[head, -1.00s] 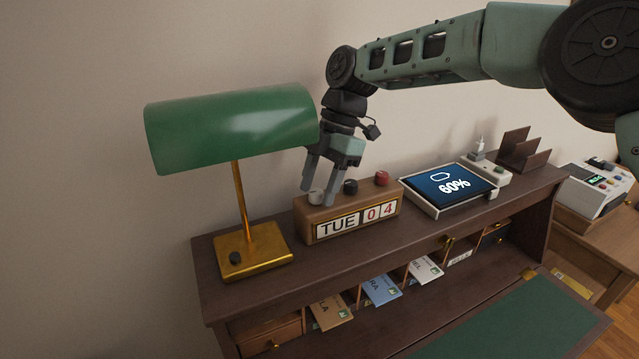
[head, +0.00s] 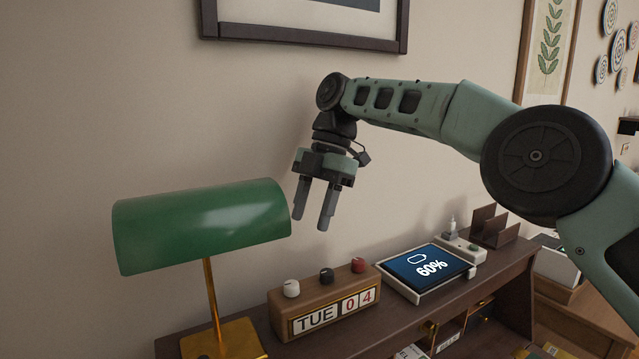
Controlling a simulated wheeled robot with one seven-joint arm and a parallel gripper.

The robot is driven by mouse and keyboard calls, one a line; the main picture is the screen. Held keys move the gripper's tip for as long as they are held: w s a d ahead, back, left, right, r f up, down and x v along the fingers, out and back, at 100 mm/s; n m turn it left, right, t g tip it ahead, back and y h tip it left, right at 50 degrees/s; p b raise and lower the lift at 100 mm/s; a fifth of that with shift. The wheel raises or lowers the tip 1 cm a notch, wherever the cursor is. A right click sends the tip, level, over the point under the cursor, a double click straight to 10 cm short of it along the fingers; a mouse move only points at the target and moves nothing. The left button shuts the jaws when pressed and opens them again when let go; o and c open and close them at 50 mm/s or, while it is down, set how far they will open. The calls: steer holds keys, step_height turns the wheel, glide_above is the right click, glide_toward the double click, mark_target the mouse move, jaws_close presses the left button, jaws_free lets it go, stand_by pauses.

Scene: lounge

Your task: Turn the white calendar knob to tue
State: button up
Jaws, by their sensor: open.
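The wooden calendar block (head: 322,305) stands on the desk and its front windows read TUE 0 4. The white knob (head: 291,288) sits on its top at the left end, above the TUE window. A black knob (head: 327,275) is in the middle and a red knob (head: 358,265) at the right. My gripper (head: 311,222) is open and empty, pointing down in the air above the calendar. Its fingers are clear of all three knobs.
A green desk lamp (head: 203,225) with a brass stem stands close on the left. A tablet reading 60% (head: 428,270) lies to the right, with a dark letter rack (head: 490,228) beyond it. The wall is behind.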

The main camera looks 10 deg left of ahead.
steer(key=p+v, duration=0.2)
steer(key=v, duration=0.3)
steer(key=shift+r, duration=0.1)
steer(key=shift+d, duration=0.1)
